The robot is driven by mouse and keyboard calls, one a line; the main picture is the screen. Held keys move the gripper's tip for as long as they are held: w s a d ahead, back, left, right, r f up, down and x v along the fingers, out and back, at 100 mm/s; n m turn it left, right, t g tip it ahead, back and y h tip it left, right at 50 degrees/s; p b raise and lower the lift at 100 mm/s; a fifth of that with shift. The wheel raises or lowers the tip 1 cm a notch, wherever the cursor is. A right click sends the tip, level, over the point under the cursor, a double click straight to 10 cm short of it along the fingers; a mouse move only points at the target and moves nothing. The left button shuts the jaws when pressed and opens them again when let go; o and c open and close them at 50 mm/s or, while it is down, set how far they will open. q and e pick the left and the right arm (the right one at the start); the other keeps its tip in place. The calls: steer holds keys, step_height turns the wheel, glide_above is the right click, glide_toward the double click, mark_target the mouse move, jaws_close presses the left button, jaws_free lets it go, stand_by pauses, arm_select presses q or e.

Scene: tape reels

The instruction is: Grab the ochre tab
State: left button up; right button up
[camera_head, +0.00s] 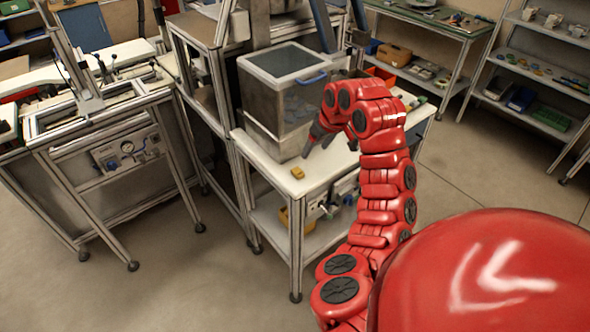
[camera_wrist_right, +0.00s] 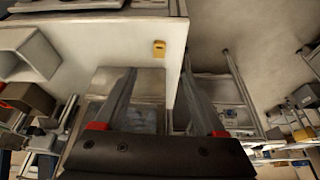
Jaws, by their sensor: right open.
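The ochre tab (camera_head: 297,172) lies on the white tabletop near its left front corner in the head view. It is a small yellow-ochre block with a dark mark, and it shows near the top middle of the right wrist view (camera_wrist_right: 159,48). My right gripper (camera_head: 306,152) hangs over the table to the right of the tab, with a gap between them. In the right wrist view its two fingers (camera_wrist_right: 158,85) are spread apart with nothing between them, and the tab is beyond their tips. My left gripper is not in view.
The tabletop around the tab is bare. A metal-framed workbench (camera_head: 90,120) stands to the left. Shelves (camera_head: 545,75) are at the back right.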

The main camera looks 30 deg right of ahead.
steer(key=b, duration=0.3)
glide_toward(300, 173)
steer(key=f, duration=0.3)
steer(key=shift+w+a, duration=0.15)
steer(key=shift+a, duration=0.05)
steer(key=shift+w+f+p, duration=0.25)
steer(key=shift+w+p, duration=0.05)
steer(key=shift+p, duration=0.2)
steer(key=p+x, duration=0.1)
steer(key=x, duration=0.1)
steer(key=p+x, duration=0.1)
steer(key=x, duration=0.1)
steer(key=shift+w+d+r, duration=0.1)
steer(key=shift+w+r, duration=0.05)
steer(key=shift+w, duration=0.05)
steer(key=shift+w+f, duration=0.1)
steer(key=shift+f, duration=0.2)
jaws_close()
